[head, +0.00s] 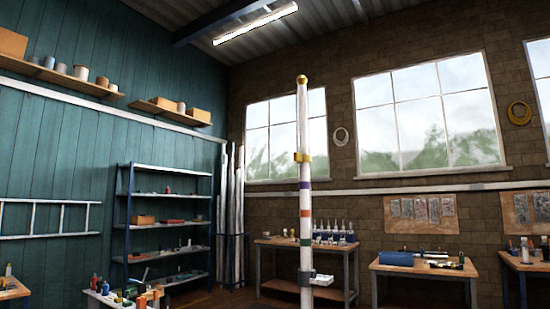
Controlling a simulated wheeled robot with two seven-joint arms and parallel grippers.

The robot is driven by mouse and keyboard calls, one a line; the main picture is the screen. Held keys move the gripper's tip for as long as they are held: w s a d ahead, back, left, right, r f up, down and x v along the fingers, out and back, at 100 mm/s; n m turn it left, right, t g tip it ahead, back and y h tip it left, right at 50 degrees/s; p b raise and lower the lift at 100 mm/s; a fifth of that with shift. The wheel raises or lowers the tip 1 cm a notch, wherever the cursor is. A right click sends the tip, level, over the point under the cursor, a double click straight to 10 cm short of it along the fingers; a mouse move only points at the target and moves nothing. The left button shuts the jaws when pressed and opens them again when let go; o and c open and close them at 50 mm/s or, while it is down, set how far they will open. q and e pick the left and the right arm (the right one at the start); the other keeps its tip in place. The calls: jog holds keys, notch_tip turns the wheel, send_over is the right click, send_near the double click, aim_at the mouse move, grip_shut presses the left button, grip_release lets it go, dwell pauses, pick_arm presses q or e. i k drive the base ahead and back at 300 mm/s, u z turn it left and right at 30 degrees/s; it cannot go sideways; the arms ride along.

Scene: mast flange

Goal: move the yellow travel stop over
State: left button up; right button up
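A tall white mast (304,120) stands upright in the middle of the head view, with a gold ball (302,79) at its top. A yellow collar with a small tab to the right, which looks like the yellow travel stop (302,158), sits around the mast in its upper half. Below it the mast carries a purple band (305,185), an orange band (305,213) and a green band (306,242). A grey flange or clamp (318,280) sticks out to the right lower down. The mast's foot is out of frame. Neither gripper shows.
A wooden bench (270,242) with bottles stands behind the mast. Another bench (425,268) with a blue roll stands to the right. A blue shelf rack (127,210) and a cart with small items (120,300) are at left. Space around the upper mast looks clear.

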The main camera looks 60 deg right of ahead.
aim_at(298, 157)
jog(key=z, duration=0.15)
jog(key=i, duration=1.6)
jog(key=z, duration=1)
jog(key=i, duration=1.55)
jog(key=z, duration=1.2)
